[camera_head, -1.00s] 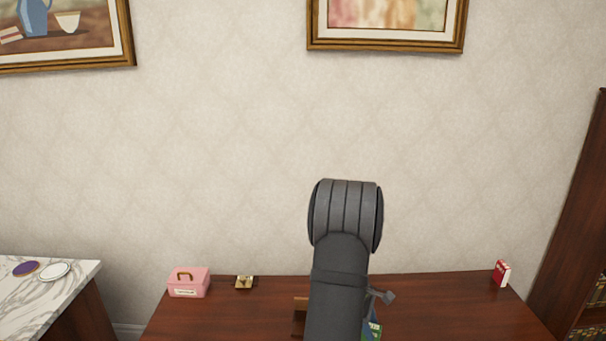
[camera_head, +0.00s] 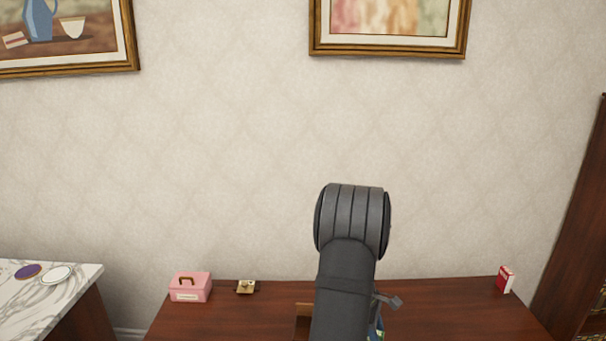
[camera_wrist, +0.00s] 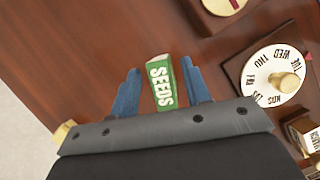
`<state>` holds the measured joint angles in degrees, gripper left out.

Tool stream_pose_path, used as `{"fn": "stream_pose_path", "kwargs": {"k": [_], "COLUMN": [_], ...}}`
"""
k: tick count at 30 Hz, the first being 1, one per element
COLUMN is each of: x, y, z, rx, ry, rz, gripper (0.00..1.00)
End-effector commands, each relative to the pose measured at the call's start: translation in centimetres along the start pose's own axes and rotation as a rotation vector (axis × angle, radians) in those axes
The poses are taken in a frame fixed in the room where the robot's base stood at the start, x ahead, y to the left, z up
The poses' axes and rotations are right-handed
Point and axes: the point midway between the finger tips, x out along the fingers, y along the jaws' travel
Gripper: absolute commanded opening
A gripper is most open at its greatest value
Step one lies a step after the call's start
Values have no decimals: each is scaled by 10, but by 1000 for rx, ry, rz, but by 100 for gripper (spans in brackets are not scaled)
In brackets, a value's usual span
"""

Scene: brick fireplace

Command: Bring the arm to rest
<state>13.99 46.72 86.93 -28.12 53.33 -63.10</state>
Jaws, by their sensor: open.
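My arm (camera_head: 348,260) stands bent at the middle of the head view, over the wooden desk (camera_head: 240,320).
Beside the seeds box, the wrist view shows a white weekday dial (camera_wrist: 275,75) on a wooden base. On the desk stand a pink box (camera_head: 190,288), a small brass-coloured item (camera_head: 247,287) and a red box (camera_head: 505,281). A marble-topped table (camera_head: 50,295) is at the left.

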Motion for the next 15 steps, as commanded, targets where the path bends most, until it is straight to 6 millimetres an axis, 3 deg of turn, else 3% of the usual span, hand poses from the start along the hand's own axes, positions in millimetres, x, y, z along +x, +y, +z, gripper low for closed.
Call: {"fn": "stream_pose_path", "kwargs": {"k": [7,15], "x": [30,-32], "y": [0,1], "z": [-13,-12], "rx": [-2,0], "ry": [0,0], "rz": [-1,4], "gripper": [43,43]}}
